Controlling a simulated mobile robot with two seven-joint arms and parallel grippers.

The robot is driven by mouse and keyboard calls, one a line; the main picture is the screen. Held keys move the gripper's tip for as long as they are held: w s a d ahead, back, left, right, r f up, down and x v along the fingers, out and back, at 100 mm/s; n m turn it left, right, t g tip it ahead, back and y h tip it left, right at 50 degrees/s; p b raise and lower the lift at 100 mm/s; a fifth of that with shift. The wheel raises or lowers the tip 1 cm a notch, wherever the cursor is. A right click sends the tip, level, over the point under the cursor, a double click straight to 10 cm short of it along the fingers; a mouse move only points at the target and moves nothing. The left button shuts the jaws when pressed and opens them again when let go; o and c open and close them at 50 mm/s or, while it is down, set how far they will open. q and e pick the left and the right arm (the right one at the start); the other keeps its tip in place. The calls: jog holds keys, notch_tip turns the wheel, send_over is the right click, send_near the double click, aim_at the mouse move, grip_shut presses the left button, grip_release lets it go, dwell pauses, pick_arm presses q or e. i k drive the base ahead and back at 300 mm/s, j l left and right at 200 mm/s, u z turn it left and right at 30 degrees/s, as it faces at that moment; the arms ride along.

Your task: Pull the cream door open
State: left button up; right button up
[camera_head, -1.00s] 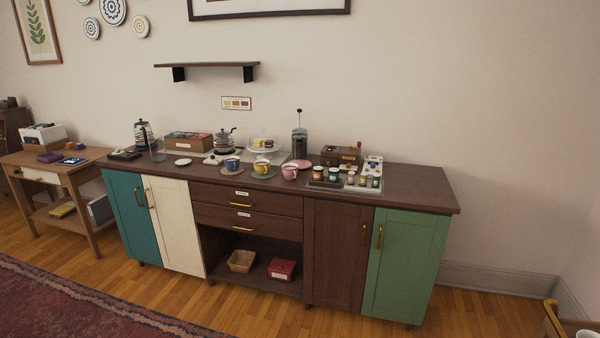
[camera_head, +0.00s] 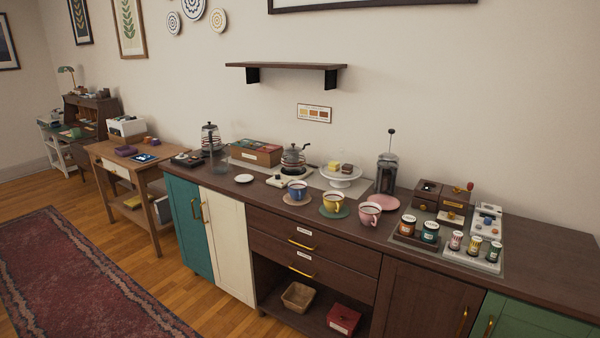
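The cream door (camera_head: 229,245) is on the left part of the dark wood sideboard (camera_head: 330,222), between the teal door (camera_head: 188,226) and the drawers. It looks shut. A brass handle (camera_head: 204,212) stands upright near its upper left edge, close to the teal door's own brass handle (camera_head: 194,208). Neither of my grippers shows in the head view.
Cups (camera_head: 369,213), jars and kettles stand on the sideboard top. A small wooden side table (camera_head: 106,155) stands to the left of the sideboard. A red rug (camera_head: 75,280) lies on the floor at lower left. Bare wooden floor (camera_head: 168,281) lies before the teal and cream doors.

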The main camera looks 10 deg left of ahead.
aim_at(225, 216)
jog(key=i+j+u, duration=0.1)
jog(key=i+u, duration=0.4)
jog(key=i+l+u, duration=0.1)
jog(key=i+u, duration=0.7)
jog(key=i, duration=1)
jog(key=i+z, duration=0.4)
jog(key=i+j+z, duration=0.1)
jog(key=i+z, duration=0.35)
jog(key=k, duration=0.05)
